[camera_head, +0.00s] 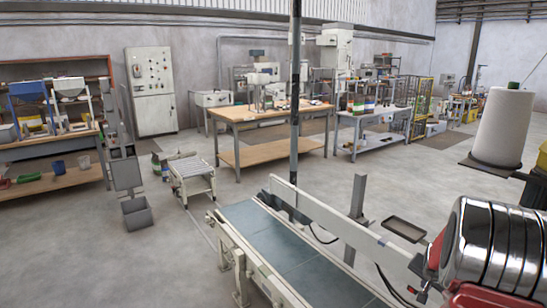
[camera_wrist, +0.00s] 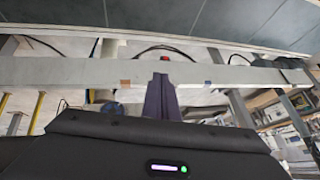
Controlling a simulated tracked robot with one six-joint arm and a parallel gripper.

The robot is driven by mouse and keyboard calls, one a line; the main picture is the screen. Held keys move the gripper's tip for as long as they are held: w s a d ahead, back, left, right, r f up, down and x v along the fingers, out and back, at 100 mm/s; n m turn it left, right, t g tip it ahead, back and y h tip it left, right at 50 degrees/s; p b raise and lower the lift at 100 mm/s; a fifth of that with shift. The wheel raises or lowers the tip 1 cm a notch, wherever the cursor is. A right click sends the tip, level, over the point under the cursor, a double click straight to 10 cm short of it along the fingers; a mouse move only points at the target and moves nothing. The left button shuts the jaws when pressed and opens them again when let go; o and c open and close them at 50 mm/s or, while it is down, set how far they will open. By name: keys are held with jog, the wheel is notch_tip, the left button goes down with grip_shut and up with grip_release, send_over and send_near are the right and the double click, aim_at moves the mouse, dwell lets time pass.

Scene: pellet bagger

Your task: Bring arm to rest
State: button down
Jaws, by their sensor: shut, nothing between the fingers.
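My gripper (camera_wrist: 161,88) shows in the wrist view with its two dark fingers together and nothing between them. Its dark body fills the bottom of that view, with a small lit strip and a green light. The fingers overlap a pale horizontal rail (camera_wrist: 70,72) in the picture; I cannot tell whether they touch it. A blue-grey belt surface (camera_wrist: 215,18) lies beyond the rail at the top. I cannot make out my gripper in the head view.
In the head view a conveyor (camera_head: 277,243) with a pale side rail runs across the foreground. A wooden-topped workbench (camera_head: 268,113) is farther back. The floor at left is mostly open.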

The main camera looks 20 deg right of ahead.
jog(key=s+a+r+n+y, duration=0.1)
jog(key=s+a+r+n, duration=0.3)
jog(key=a, duration=1.2)
jog(key=s+a+r+n+y, duration=0.2)
jog(key=s+a+r+n, duration=0.3)
jog(key=a, duration=1.1)
jog(key=s+a+r+n+y, duration=0.2)
jog(key=s+a+r+n, duration=0.2)
jog(key=s+a+r, duration=0.5)
jog(key=a, duration=0.8)
jog(key=shift+r+n+t, duration=0.35)
jog(key=shift+n+t, duration=0.05)
jog(key=shift+d, duration=0.1)
